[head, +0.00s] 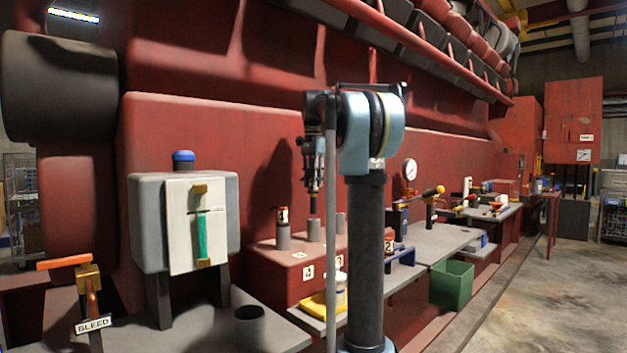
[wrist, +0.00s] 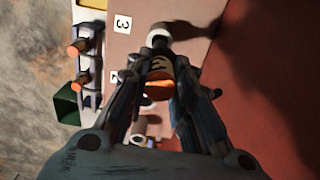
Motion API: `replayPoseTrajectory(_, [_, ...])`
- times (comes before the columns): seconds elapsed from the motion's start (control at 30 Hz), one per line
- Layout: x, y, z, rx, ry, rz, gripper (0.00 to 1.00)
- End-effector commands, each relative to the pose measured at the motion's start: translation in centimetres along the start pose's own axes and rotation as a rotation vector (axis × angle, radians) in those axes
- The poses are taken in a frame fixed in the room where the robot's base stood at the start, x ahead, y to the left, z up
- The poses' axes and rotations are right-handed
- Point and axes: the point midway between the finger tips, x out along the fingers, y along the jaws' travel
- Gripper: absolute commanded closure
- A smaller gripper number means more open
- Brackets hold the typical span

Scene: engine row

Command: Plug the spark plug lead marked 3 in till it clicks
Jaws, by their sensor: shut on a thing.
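My gripper (head: 314,190) points down above the red engine block. In the wrist view its fingers (wrist: 159,85) are closed around a dark spark plug lead (wrist: 158,68) with an orange band and a sideways mark that looks like a 3. In the head view a grey post (head: 314,231) stands just below the gripper; I cannot tell whether the lead touches it. The label 3 (head: 339,261) also shows in the head view, partly behind my arm.
Another lead (head: 282,215) sits on the post at the left, above the label 4 (head: 307,272). A grey box (head: 148,220) stands left.

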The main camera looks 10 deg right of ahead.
Motion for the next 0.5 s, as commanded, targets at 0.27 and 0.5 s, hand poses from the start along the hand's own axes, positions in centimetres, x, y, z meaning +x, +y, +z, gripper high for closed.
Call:
replayPoseTrajectory(0.27, [1.4, 0.0, -0.1, 0.001, 0.0, 0.0, 1.0])
replayPoseTrajectory(0.5, [2.5, 0.1, -0.1, 0.002, 0.0, 0.0, 1.0])
